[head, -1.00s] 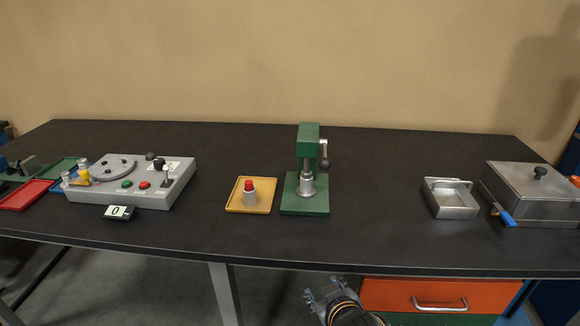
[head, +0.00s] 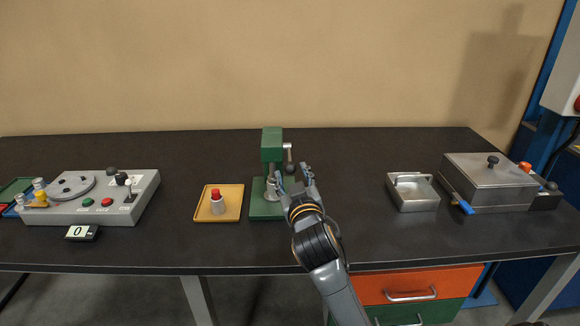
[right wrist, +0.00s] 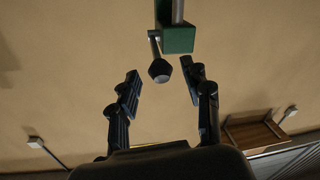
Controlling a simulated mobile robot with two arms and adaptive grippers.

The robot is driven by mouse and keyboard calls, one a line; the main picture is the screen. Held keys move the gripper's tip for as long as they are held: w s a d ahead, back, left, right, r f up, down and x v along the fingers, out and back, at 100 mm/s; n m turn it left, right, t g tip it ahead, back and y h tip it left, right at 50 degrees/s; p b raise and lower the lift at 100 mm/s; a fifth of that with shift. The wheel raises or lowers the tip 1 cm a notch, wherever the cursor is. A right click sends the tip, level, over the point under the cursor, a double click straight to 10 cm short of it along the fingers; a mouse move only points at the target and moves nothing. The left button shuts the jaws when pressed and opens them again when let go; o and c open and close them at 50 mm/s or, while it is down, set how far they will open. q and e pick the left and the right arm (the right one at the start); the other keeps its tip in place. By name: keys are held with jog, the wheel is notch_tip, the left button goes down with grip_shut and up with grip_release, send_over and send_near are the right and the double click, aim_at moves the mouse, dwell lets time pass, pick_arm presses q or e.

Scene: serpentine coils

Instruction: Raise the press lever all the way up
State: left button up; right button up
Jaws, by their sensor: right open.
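The green press (head: 272,150) stands on the table, with its lever (head: 288,153) on its right side. The lever hangs down and ends in a dark round knob (head: 290,168). My right gripper (head: 293,174) is open in front of the knob, fingers pointing toward the press. In the right wrist view the knob (right wrist: 160,71) lies in line with the gap between the two open fingertips (right wrist: 162,76), below the press's green head (right wrist: 178,40). I cannot tell whether a finger touches it. My gripper partly hides the press's base. My left gripper is not in view.
A yellow tray (head: 235,214) with a red-topped cylinder (head: 217,203) stands left of the press. A grey control box (head: 140,190) is farther left. A metal tray (head: 415,201) and a lidded metal box (head: 490,180) stand to the right. The table between press and metal tray is clear.

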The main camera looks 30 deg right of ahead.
aim_at(289, 158)
jog(key=shift+x, duration=1.75)
grip_shut()
